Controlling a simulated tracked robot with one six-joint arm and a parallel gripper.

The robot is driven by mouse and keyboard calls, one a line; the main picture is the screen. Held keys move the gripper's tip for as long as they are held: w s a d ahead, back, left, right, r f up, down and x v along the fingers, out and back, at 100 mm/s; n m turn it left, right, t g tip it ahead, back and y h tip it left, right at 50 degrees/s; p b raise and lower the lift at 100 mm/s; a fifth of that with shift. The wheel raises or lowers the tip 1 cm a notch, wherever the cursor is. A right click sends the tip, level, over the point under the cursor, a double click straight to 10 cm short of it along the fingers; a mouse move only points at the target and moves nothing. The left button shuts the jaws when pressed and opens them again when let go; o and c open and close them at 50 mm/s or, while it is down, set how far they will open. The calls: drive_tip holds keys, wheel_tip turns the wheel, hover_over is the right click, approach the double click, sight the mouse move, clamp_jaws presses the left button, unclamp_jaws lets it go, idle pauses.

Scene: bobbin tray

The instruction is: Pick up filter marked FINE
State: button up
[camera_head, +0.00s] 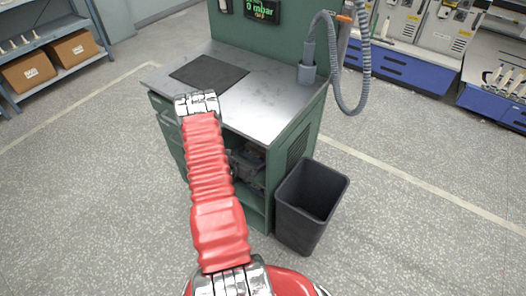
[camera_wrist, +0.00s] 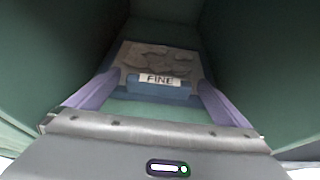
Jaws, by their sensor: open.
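In the wrist view, the filter marked FINE (camera_wrist: 160,91) lies inside a green-walled compartment. It has a blue front edge with a white FINE label and a brownish, patchy face behind. My gripper (camera_wrist: 158,82) is open, with one purple finger on each side of the filter's front. I cannot tell whether the fingers touch it. In the head view, my red-sleeved arm reaches toward the green workbench (camera_head: 285,165); my gripper and the filter are hidden there.
Green walls stand close on both sides of my gripper in the wrist view. In the head view, a dark mat (camera_head: 208,72) lies on the metal top, a grey hose (camera_head: 364,70) hangs at its right, and a black bin (camera_head: 308,205) stands beside the bench. The floor at left is clear.

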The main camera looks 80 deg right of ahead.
idle(0.5)
drive_tip(key=c, duration=1.3)
drive_tip(key=shift+o, duration=0.2)
drive_tip(key=shift+w+r, duration=0.1)
drive_tip(key=shift+a+r, duration=0.15)
drive_tip(key=shift+r, duration=0.2)
wheel_tip(320, 180, up, 6)
drive_tip(key=w+a, duration=0.4)
drive_tip(key=a, duration=0.5)
drive_tip(key=w+a, duration=0.4)
drive_tip(key=a, duration=0.5)
